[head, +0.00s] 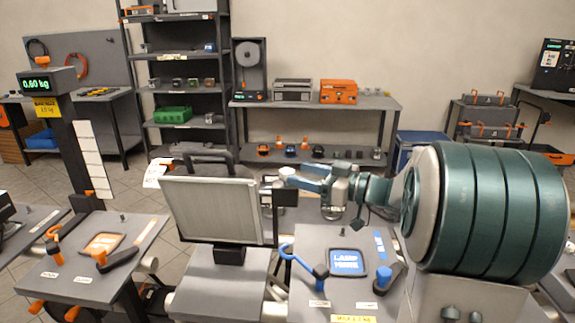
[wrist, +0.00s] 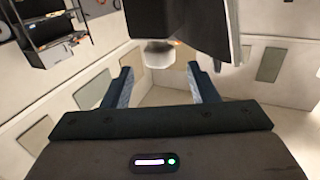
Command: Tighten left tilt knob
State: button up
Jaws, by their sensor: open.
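A lamp panel (head: 212,210) with a pale ribbed face and a dark handle on top stands upright on a grey table. My gripper (head: 280,184) is at the panel's right side, fingers pointing left toward its edge. In the wrist view my gripper (wrist: 163,78) is open, with one blue-grey finger on each side. A pale round knob (wrist: 158,54) on the dark lamp body (wrist: 180,20) shows ahead, between the fingertips and apparently just beyond them. Nothing is held. I cannot tell whether the fingers touch the knob; in the head view it is hard to make out.
A right-hand table holds a blue lamp sign (head: 346,262), a blue hook and blue-and-black clamps. A left table carries an orange-edged pad (head: 102,243) and orange-handled tools. A scale display (head: 48,82) stands at left. Shelves (head: 185,60) and a bench (head: 310,104) line the back wall.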

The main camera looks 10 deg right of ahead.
aim_at(287, 170)
jog(key=p+x, duration=0.1)
jog(key=x, duration=0.3)
jog(key=shift+w+a, duration=0.25)
jog(key=shift+a, duration=0.05)
jog(key=c, duration=0.9)
jog(key=shift+c, duration=0.2)
